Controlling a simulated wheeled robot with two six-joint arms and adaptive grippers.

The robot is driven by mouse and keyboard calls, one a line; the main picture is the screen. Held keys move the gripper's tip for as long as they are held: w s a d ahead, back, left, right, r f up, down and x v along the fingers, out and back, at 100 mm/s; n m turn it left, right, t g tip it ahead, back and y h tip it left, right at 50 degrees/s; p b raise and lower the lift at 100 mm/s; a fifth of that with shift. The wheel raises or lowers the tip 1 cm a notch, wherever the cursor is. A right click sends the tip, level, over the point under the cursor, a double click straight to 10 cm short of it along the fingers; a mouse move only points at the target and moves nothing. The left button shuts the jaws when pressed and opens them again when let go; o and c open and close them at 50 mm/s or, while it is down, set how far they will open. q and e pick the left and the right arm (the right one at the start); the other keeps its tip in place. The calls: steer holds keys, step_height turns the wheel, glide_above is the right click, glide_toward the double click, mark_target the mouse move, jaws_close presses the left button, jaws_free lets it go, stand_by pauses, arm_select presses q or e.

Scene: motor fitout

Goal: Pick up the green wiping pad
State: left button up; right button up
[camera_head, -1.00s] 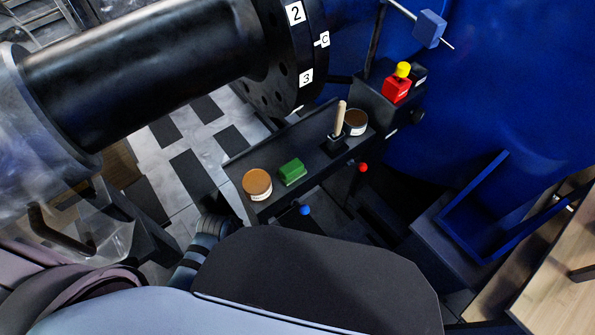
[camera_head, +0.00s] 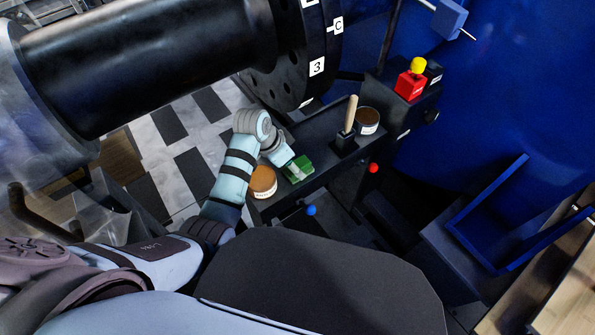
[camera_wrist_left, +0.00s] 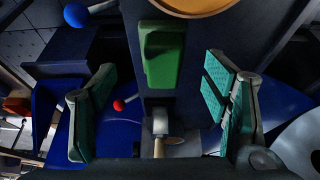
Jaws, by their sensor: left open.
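The green wiping pad (camera_head: 304,174) lies on the narrow dark shelf (camera_head: 322,178), beside a brown-topped jar. My left gripper (camera_head: 290,165) is over the shelf close to the pad, and its hand hides part of the pad. In the left wrist view the pad (camera_wrist_left: 163,62) appears between the lines of the two spread fingers, a little above the middle of the gap (camera_wrist_left: 160,92). The teal finger faces are apart and hold nothing. Whether either finger touches the pad cannot be told. My right gripper is out of view.
The near brown-topped jar (camera_head: 263,182) stands just left of the pad. A wooden-handled brush (camera_head: 350,115) and another jar (camera_head: 367,121) stand farther along the shelf. Blue (camera_head: 311,210) and red (camera_head: 373,168) balls stick out at its front. A large black shaft (camera_head: 150,60) hangs behind.

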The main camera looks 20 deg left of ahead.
mark_target(297, 164)
arm_select(q)
steer(key=b+x, duration=0.1)
steer(key=x, duration=0.1)
steer(key=w+b+x, duration=0.1)
steer(key=b+x, duration=0.1)
steer(key=x, duration=0.1)
steer(key=shift+w+d+r, duration=0.1)
steer(key=shift+d+r, duration=0.05)
steer(key=shift+d, duration=0.05)
steer(key=shift+r, duration=0.1)
steer(key=c, duration=1.3)
step_height(297, 164, up, 10)
steer(key=p, duration=0.4)
steer(key=shift+r+p, duration=0.1)
steer(key=shift+p, duration=0.2)
steer(key=o, duration=0.5)
steer(key=c, duration=0.3)
